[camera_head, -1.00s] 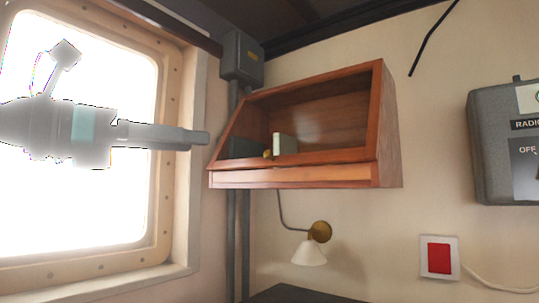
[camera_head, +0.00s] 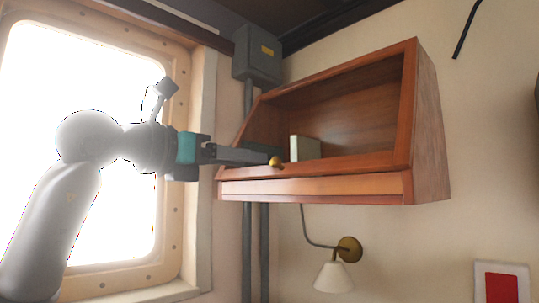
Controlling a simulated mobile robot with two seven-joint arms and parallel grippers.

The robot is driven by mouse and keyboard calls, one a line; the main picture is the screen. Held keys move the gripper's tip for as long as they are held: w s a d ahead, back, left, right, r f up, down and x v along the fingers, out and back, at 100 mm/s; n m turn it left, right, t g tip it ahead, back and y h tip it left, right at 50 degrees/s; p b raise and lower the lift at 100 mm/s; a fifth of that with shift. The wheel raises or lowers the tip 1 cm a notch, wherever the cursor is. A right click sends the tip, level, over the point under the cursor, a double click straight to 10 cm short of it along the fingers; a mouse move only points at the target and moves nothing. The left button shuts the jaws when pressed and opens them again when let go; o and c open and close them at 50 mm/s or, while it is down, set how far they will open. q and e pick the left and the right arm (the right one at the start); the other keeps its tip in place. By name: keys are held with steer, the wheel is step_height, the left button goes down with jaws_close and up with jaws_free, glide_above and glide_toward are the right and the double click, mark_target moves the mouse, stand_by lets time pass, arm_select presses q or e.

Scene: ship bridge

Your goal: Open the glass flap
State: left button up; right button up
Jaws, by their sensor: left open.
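The glass flap (camera_head: 345,110) is the sloped, see-through front of a reddish-brown wooden wall cabinet (camera_head: 430,130). It looks shut, in line with the cabinet's front frame. A small round brass knob (camera_head: 275,162) sits at its lower edge, left of the middle. My left gripper (camera_head: 262,156) comes in from the left, its fingers pointing right. It is open and empty, with the fingertips close to the knob; I cannot tell whether they touch it. My right gripper is not in view.
A grey box (camera_head: 257,52) with conduits is to the left, by a bright window (camera_head: 60,70). A red switch (camera_head: 501,287) is low right.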

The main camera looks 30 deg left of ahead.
mark_target(273, 162)
arm_select(q)
steer(key=p+x, duration=0.1)
steer(key=x, duration=0.4)
steer(key=shift+w+d+p, duration=0.2)
steer(key=shift+w+p, duration=0.1)
steer(key=shift+w+d, duration=0.1)
steer(key=shift+w, duration=0.3)
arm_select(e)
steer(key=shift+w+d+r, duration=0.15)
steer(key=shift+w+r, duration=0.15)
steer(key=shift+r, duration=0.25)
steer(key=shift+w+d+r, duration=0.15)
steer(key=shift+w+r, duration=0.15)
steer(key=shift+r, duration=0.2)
arm_select(q)
steer(key=shift+c, duration=0.2)
jaws_close()
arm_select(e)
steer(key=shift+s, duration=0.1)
